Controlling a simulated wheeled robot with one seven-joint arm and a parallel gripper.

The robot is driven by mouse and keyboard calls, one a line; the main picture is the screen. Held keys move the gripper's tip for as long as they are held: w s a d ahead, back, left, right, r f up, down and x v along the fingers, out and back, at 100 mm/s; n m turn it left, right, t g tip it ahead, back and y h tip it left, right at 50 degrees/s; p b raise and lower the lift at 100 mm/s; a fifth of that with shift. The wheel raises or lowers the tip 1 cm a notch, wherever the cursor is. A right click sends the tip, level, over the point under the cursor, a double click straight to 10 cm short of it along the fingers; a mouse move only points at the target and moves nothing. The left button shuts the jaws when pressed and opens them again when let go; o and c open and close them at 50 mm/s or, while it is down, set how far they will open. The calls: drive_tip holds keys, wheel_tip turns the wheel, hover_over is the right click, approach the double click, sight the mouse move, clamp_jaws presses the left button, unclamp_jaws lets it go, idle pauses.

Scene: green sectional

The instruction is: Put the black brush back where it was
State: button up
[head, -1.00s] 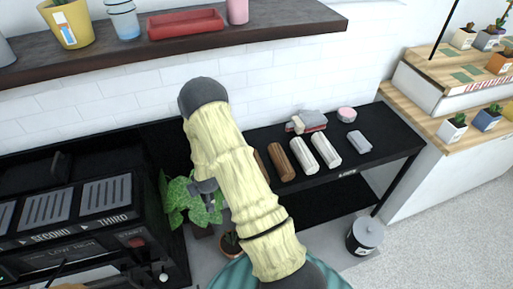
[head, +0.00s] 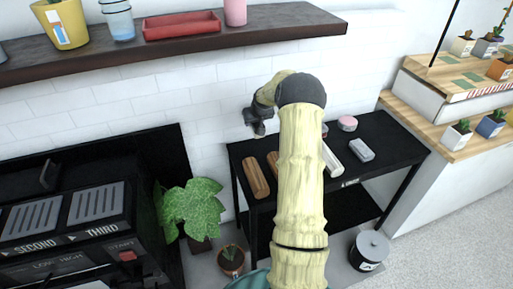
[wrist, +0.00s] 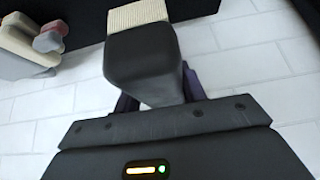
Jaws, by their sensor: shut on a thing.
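The black brush (wrist: 145,62) is in my gripper, close up in the wrist view. It has a dark block-like body and cream bristles (wrist: 138,14) at its far end. My gripper's dark fingers show on both sides of it, shut on it. In the head view my gripper (head: 258,122) is small and dark, in front of the white tile wall above the back left end of the black table (head: 395,135). The brush is hard to tell apart from the gripper there. My arm hides the middle of the table.
On the table are brown rolls (head: 256,178), a white roll (head: 331,161), a grey block (head: 361,150) and a pink round item (head: 347,123). A dark shelf (head: 290,22) with a red tray (head: 182,26) hangs above. A leafy plant (head: 192,208) stands left of the table.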

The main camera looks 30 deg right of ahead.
drive_tip(key=shift+d+r, duration=0.2)
drive_tip(key=shift+d, duration=0.1)
drive_tip(key=shift+f, duration=3.2)
drive_tip(key=shift+f, duration=1.85)
drive_tip(key=shift+f, duration=0.1)
drive_tip(key=o, duration=1)
drive_tip(key=shift+c, duration=0.2)
